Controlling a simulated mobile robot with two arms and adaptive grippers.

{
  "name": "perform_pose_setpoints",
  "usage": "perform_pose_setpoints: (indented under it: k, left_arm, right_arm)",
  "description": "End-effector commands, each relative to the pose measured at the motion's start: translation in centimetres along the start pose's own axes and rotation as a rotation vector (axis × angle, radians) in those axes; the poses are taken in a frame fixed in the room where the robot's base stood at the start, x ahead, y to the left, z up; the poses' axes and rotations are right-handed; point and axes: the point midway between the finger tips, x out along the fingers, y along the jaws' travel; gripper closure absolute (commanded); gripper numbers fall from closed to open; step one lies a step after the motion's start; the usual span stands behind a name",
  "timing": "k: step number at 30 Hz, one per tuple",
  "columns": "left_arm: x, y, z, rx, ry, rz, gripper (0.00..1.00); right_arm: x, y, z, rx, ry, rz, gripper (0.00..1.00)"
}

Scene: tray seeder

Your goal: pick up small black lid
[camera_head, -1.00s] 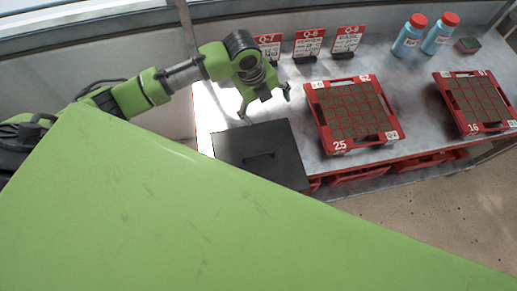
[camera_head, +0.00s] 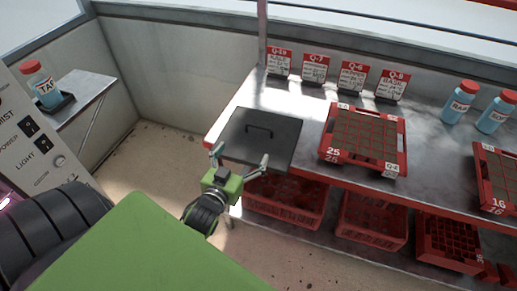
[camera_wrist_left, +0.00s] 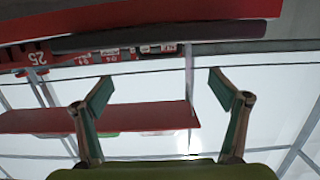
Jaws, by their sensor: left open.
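The black lid (camera_head: 255,150) is a flat dark square with a raised bar handle (camera_head: 259,129) on top. It lies at the left end of the metal table in the head view. My left gripper (camera_head: 240,157) is at the lid's front edge, with its fingers spread wide and nothing between them. In the head view the fingertips overlap the lid's front edge; I cannot tell whether they touch it. In the left wrist view the open fingers (camera_wrist_left: 162,78) are empty, and a dark edge runs beyond them. My right gripper is out of view.
A red seed tray (camera_head: 327,157) stands right of the lid, with another (camera_head: 497,204) farther right. Label stands (camera_head: 351,77) and blue bottles (camera_head: 458,103) line the back. Red crates (camera_head: 285,204) sit under the table. A control panel (camera_head: 32,135) is at left.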

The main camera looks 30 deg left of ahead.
Motion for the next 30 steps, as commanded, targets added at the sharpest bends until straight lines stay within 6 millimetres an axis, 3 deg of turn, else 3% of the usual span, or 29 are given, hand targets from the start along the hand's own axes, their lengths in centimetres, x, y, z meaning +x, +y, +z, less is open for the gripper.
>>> perform_pose_setpoints:
  k: [8, 12, 20, 30]
  left_arm:
    - [5.2, 0.0, -0.2, -0.002, 0.003, 0.0, 0.11]
    - [7.3, 0.1, 0.0, -0.002, 0.001, 0.001, 0.11]
    - [9.1, 0.2, 0.2, -0.001, 0.0, 0.001, 0.11]
    - [13.2, 0.6, 0.8, -0.001, 0.0, 0.002, 0.11]
  right_arm:
    - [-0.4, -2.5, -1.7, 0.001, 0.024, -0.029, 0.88]
    - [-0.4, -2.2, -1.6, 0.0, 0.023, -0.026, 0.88]
    - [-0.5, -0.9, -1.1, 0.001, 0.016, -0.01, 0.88]
    - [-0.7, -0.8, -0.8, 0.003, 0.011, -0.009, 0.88]
